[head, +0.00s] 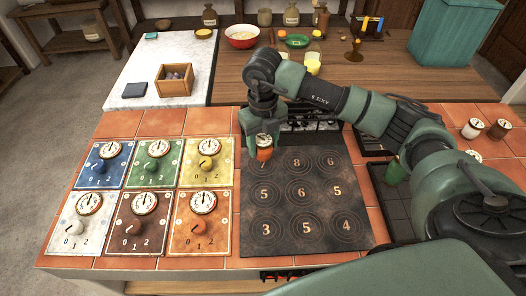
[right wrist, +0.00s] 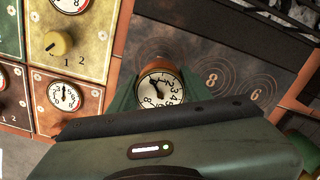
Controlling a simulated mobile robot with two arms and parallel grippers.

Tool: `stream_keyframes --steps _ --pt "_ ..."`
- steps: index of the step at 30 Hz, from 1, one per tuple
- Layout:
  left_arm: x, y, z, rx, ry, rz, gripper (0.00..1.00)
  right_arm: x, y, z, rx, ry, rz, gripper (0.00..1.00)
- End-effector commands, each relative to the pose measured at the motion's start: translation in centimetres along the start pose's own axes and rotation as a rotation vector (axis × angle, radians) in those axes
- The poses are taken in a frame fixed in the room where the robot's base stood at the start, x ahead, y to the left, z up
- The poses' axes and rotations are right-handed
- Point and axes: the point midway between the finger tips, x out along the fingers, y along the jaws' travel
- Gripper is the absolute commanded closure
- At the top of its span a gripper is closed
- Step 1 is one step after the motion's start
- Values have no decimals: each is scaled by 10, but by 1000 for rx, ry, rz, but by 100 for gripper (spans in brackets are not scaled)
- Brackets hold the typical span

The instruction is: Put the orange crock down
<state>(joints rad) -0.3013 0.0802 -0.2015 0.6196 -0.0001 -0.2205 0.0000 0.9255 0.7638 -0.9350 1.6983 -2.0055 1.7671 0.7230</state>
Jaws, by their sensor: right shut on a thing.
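The orange crock (head: 264,154) has a white numbered dial on top. My right gripper (head: 263,140) is shut on it, over the back left corner of the dark hob plate (head: 303,233). In the right wrist view the crock (right wrist: 178,72) sits upright between the two green fingers, with its dial facing the camera. Part of a ring on the plate shows beside it. Whether the crock touches the plate or hangs just above it, I cannot tell. My left gripper is out of view.
The plate has rows of numbered rings, bare apart from the crock's corner. Coloured panels with knobs and dials, such as the yellow one (head: 221,176), lie to the left. A black grate (head: 312,122) is behind. White and brown crocks (head: 472,128) stand at the right.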

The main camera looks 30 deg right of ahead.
Motion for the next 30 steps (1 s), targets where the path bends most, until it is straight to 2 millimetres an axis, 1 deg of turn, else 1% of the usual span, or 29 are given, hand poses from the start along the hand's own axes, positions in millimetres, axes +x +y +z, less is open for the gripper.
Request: stream_keyframes --steps 2,7,9,16,19,20,21,22,30 --pt "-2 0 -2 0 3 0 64 7 0 0 -1 1 0 100" --pt "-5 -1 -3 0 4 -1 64 33 0 -1 0 3 1 100" --pt "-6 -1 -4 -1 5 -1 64 39 0 0 -1 1 0 100" --pt "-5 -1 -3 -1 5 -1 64 40 0 0 -1 -1 0 100" --pt "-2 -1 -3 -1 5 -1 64 44 0 0 -1 -1 0 100" --pt "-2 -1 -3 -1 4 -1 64 43 0 0 -1 0 0 46" --pt "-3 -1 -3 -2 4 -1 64 43 0 0 -1 0 0 35" --pt "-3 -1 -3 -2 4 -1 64 42 0 0 -1 0 0 30" --pt "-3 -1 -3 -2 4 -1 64 42 0 0 -1 0 0 30"
